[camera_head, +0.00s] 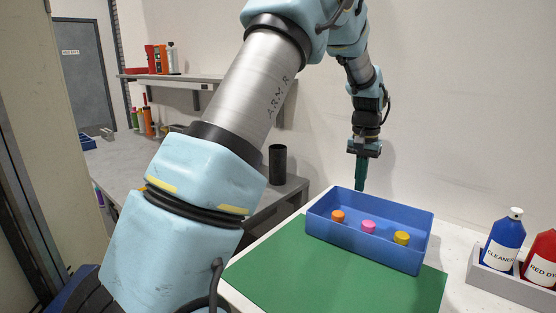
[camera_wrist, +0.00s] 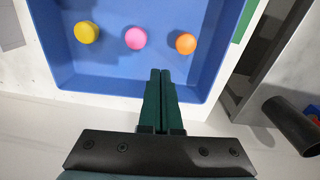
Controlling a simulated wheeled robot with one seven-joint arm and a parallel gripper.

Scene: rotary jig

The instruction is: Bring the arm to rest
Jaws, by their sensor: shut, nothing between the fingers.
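My gripper (camera_head: 361,183) points down behind the far wall of a blue bin, and its dark green fingers are together with nothing between them. In the wrist view the shut fingertips (camera_wrist: 160,74) show against the bin's wall area. My arm is bent, reaching up and over to the gripper. The gripper looks apart from the pieces in the bin; whether it touches the bin wall I cannot tell.
The blue bin (camera_head: 335,252) holds an orange piece (camera_head: 338,216), a pink piece (camera_head: 368,227) and a yellow piece (camera_head: 401,238). Bottles in a grey holder (camera_head: 500,284) stand right. A dark cylinder (camera_head: 278,165) stands left on a grey bench.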

